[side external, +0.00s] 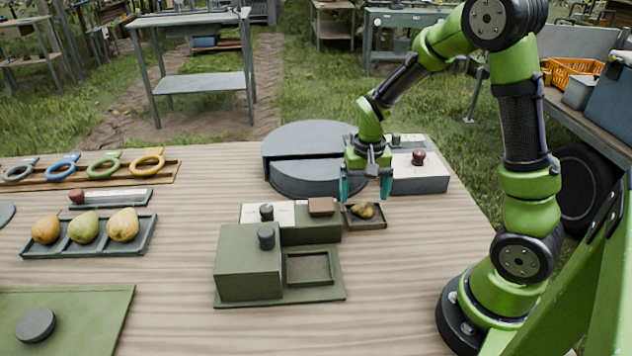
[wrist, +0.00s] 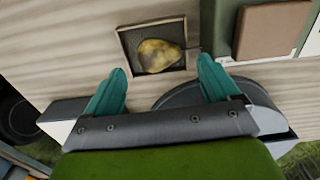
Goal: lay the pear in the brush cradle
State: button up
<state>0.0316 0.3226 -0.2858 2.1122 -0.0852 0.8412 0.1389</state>
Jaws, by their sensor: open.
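A yellow-brown pear (side external: 364,210) with dark patches lies on its side in a small square dark tray (side external: 379,224). In the wrist view the pear (wrist: 158,55) lies inside the tray's rim (wrist: 121,44), just beyond my fingertips. My gripper (side external: 365,196) is open and points down above the tray, with its teal fingers apart. In the wrist view nothing is between the fingers of my gripper (wrist: 161,72). A green station (side external: 250,272) with a square recess (side external: 309,268) and a brown pad (side external: 322,206) stands left of the tray. I cannot tell which part is the brush cradle.
A long tray (side external: 86,248) at left holds three pears. Coloured rings (side external: 103,165) lie on a wooden rack behind it. A dark round two-part body (side external: 310,150) and a grey box with a red knob (side external: 420,184) stand behind my gripper. The table's front middle is bare.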

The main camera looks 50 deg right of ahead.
aim_at(363, 202)
notch_tip(363, 202, down, 4)
jog(key=shift+r, duration=0.2)
jog(key=c, duration=1.2)
jog(key=r, duration=0.6)
jog(key=a+r, duration=0.1)
jog(key=r, duration=0.2)
jog(key=shift+w+r, duration=0.15)
jog(key=shift+r, duration=0.2)
jog(key=shift+c, duration=0.2)
jog(key=s+a+f+n, duration=0.1)
jog(key=s+a+n, duration=0.1)
jog(key=a+n, duration=1.75)
jog(key=shift+m, duration=0.85)
jog(key=f, duration=0.5)
jog(key=a+f, duration=0.1)
jog(key=f, duration=0.1)
jog(key=shift+w+a+f, duration=0.1)
jog(key=shift+f, duration=0.25)
